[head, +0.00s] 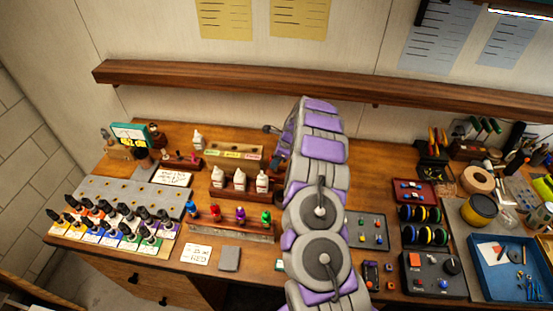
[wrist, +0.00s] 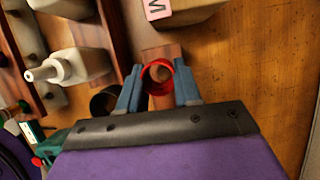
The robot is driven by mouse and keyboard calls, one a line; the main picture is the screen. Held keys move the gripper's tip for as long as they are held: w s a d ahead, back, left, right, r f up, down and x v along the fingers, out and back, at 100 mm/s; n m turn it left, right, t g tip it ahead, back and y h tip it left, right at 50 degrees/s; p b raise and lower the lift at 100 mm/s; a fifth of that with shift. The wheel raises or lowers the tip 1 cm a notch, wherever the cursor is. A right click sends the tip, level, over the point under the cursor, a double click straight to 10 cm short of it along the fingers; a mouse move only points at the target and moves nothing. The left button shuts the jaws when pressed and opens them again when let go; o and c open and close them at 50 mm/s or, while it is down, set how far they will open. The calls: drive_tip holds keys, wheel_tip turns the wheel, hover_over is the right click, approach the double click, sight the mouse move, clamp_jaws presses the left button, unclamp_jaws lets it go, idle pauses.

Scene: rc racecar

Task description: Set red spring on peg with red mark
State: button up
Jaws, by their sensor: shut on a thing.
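The red spring (wrist: 145,72) shows in the wrist view as a red ring between the fingertips of my gripper (wrist: 158,88). My gripper is shut on it. I look into the ring and see a brown, wood-like surface inside; I cannot tell whether this is a peg. A wooden block with a pinkish label (wrist: 158,9) bearing a dark letter lies just beyond the fingertips. In the head view a wooden strip (head: 234,151) carries green, yellow and pink labels, left of my arm. My arm hides the spring there, and no red-marked peg is clearly seen.
A dark ring-shaped thing (wrist: 103,101) is close to the left finger. White bottles stand in a rack (head: 238,194) in front of the strip. A wooden shelf (head: 300,84) runs along the wall above. Bare bench top shows right of the fingers.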

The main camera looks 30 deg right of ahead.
drive_tip(key=shift+f, duration=0.3)
drive_tip(key=shift+d+f, duration=0.4)
drive_tip(key=shift+f, duration=0.15)
drive_tip(key=shift+a+f, duration=0.3)
drive_tip(key=shift+f, duration=0.2)
drive_tip(key=shift+d+f, duration=0.2)
drive_tip(key=shift+f, duration=0.2)
drive_tip(key=o, duration=1.1)
drive_tip(key=v, duration=1.7)
drive_tip(key=shift+r, duration=0.15)
